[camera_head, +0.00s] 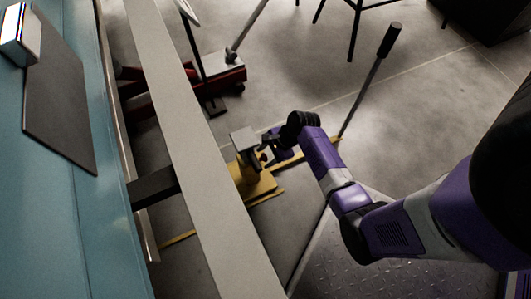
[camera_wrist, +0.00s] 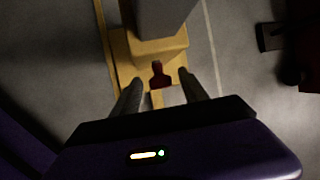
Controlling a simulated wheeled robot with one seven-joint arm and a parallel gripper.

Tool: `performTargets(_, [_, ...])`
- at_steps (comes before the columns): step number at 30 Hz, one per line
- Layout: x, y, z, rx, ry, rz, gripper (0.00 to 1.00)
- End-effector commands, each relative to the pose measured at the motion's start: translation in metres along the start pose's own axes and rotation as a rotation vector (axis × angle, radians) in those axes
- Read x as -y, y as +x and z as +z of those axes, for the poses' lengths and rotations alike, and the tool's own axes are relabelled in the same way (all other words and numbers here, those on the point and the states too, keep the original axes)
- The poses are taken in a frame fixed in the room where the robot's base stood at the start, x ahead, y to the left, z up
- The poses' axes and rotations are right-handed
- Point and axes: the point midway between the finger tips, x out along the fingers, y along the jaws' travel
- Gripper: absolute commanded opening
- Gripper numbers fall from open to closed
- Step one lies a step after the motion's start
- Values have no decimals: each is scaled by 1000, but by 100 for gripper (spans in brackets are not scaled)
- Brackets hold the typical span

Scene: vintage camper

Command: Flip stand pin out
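A yellow stand (camera_head: 258,187) with a grey upper part is on the floor beside the long pale beam. In the wrist view its yellow body (camera_wrist: 150,47) and grey column (camera_wrist: 165,15) are straight ahead. A small dark red pin (camera_wrist: 157,77) sticks out from the stand towards my gripper. My gripper (camera_wrist: 160,76) is open, with one finger on each side of the red pin and gaps visible between. Whether either finger touches it, I cannot tell. In the head view my gripper (camera_head: 268,148) is close beside the stand and hides much of the pin area.
A red floor jack (camera_head: 185,88) stands further back, and a dark red part shows at right in the wrist view (camera_wrist: 302,50). A black-gripped lever (camera_head: 374,70) rises behind my arm. The pale beam (camera_head: 190,130) and teal camper side (camera_head: 60,210) bound the left.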

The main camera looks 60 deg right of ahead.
Motion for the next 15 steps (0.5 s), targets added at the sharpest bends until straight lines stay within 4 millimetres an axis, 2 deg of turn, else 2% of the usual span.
performTargets(1, [0,0,0,0,0,0,42])
performTargets(6, [0,0,0,0,0,0,9])
performTargets(8, [0,0,0,0,0,0,0])
performTargets(15, [0,0,0,0,0,0,0])
